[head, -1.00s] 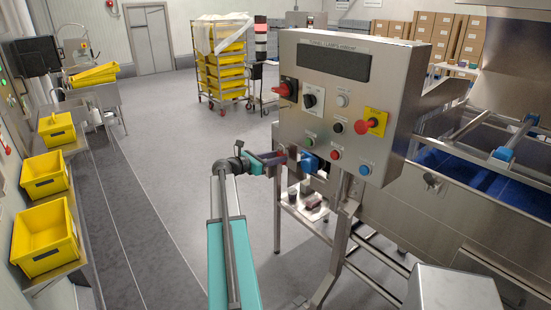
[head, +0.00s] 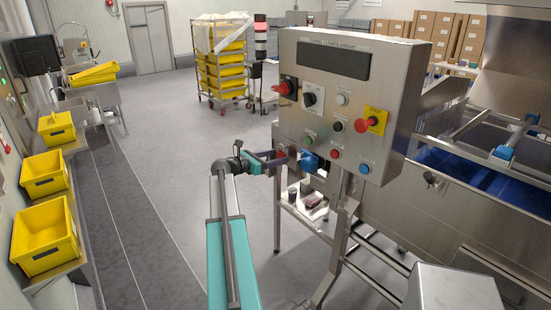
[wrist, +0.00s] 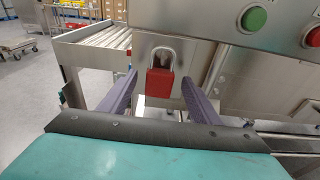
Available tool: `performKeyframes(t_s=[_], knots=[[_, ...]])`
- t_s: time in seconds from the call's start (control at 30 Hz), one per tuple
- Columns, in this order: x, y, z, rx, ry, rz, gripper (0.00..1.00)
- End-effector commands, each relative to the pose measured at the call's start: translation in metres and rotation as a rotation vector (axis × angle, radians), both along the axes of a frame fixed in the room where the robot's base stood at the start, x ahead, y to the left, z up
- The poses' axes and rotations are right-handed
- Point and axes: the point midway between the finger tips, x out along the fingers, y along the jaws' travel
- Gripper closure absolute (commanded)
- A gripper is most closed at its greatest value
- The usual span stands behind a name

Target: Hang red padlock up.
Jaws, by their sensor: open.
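The red padlock (wrist: 160,83) hangs upright in the wrist view, body down and silver shackle up, at the lower edge of the steel control panel (wrist: 190,48). The shackle overlaps a small dark spot on the metal; I cannot tell exactly how it passes through. My gripper (wrist: 160,76) is open, one purple-grey finger on each side of the padlock, with a visible gap on both sides. In the head view my gripper (head: 275,160) is at the lower left of the panel (head: 340,104). The padlock is very small there and partly hidden by the fingers.
A blue item (head: 311,162) is at the panel's lower edge, right of my gripper. A red emergency stop (head: 362,125) and buttons are on the panel face. A steel shelf (head: 305,205) stands below.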

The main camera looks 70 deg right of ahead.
Motion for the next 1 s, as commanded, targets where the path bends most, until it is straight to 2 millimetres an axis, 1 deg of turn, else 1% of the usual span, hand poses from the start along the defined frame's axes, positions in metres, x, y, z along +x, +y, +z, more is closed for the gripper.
performKeyframes(t_s=[0.27,0.8,1.0], knots=[[0.016,0.025,0.002,-0.002,-0.001,0.003,0.43],[0.062,0.095,0.015,0.0,0.0,0.002,0.43],[0.071,0.109,0.019,0.0,0.0,0.001,0.43]])
